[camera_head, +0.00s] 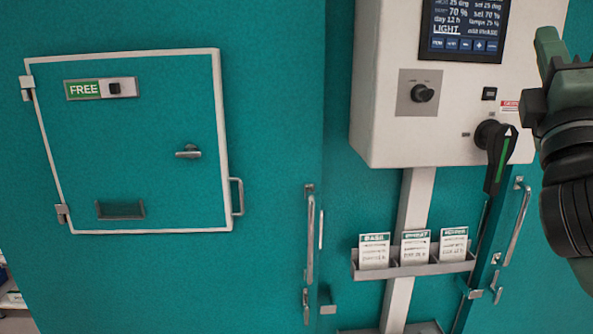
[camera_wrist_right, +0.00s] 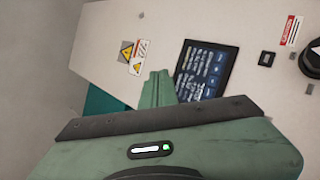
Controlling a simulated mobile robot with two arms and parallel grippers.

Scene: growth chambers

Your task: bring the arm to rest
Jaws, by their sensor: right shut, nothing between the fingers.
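My right gripper (camera_head: 547,50) is at the upper right of the head view, in front of the right side of the white control box. Its green fingers are shut with nothing between them. In the right wrist view the closed fingers (camera_wrist_right: 157,87) point toward the control box and its dark screen. No contact with the box can be made out. My left gripper is not in view.
The white control box (camera_head: 385,130) carries a screen (camera_head: 461,28), a knob (camera_head: 422,93) and a black rotary handle (camera_head: 495,155). Below is a card rack (camera_head: 415,270) with 3 cards. A closed teal hatch (camera_head: 135,160) marked FREE is at left. Door handles (camera_head: 518,228) stick out at right.

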